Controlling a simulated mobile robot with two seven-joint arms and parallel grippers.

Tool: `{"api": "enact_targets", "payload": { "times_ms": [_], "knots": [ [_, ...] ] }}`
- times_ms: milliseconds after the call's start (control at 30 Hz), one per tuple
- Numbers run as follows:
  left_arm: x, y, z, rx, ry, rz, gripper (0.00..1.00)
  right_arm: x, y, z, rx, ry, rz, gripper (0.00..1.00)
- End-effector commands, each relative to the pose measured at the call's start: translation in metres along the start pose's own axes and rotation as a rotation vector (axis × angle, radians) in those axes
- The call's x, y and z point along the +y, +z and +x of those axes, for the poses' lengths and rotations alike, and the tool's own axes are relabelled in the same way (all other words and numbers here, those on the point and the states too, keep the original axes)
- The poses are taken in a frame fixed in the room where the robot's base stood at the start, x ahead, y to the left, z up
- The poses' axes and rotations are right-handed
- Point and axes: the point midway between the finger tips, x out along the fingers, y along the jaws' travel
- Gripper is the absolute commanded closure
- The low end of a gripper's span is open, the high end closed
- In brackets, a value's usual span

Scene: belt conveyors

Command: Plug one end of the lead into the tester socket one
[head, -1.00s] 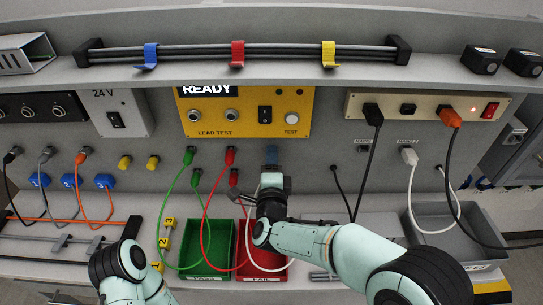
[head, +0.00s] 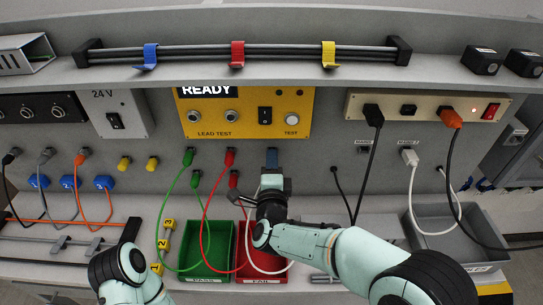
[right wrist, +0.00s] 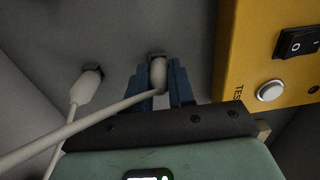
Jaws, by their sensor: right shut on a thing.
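The yellow lead tester (head: 245,130) reads READY and has two round sockets, a left one (head: 194,116) and a right one (head: 231,116). My right gripper (head: 271,158) is below the tester's right edge, facing the grey panel. In the right wrist view its blue fingers are shut on a white plug (right wrist: 158,74) of the white lead (right wrist: 95,122). That plug is at a dark square opening in the panel; I cannot tell how deep it sits. A second white plug (right wrist: 90,84) is at another opening to its left. My left gripper is out of view.
Green leads (head: 168,205) and red leads (head: 204,205) hang from the panel left of my right gripper. A green tray (head: 208,279) and a red tray (head: 262,280) stand below. A shelf rail (head: 195,53) with coloured hooks runs above. A grey bin (head: 480,268) is at right.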

Motion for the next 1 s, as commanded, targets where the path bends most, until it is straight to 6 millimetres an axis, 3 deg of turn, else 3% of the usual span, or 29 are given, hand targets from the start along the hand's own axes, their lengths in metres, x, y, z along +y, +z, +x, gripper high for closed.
{"api": "enact_targets", "payload": {
  "times_ms": [1000],
  "knots": [
    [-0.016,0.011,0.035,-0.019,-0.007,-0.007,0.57,0.001,0.001,-0.049,-0.002,-0.001,0.000,1.00]
  ]
}}
